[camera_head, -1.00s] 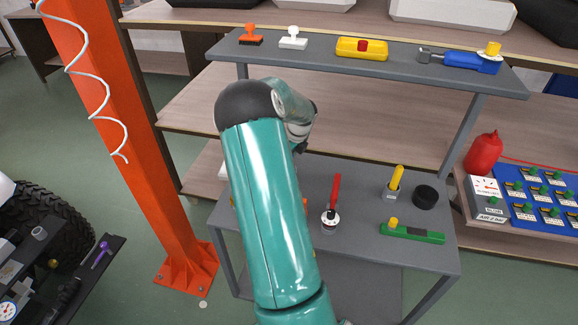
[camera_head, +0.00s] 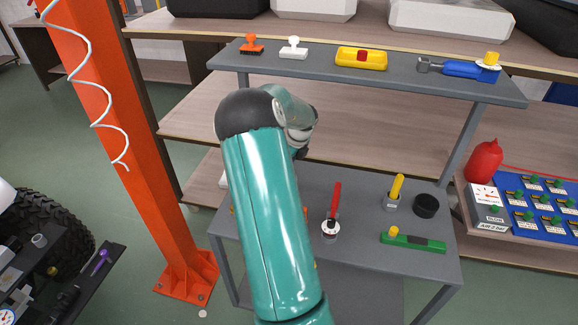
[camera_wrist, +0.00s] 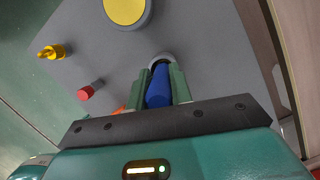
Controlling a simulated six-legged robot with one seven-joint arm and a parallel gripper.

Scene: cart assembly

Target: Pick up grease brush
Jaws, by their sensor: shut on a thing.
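My gripper (camera_wrist: 160,88) is shut on an upright blue handle (camera_wrist: 158,90) in the wrist view, with one green finger on each side. A pale ring with a dark inside shows at the handle's far end, over the grey table. The handle's lower end is hidden, so I cannot tell whether it is a brush or whether it is clear of the ring. In the head view my arm hides the gripper and this handle.
The grey table (camera_head: 352,240) also bears a red-handled tool (camera_head: 334,205), a yellow-handled tool (camera_head: 397,188), a black round piece (camera_head: 426,206) and a green block (camera_head: 412,242). A raised grey shelf (camera_head: 320,68) runs behind. An orange post (camera_head: 130,150) stands left.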

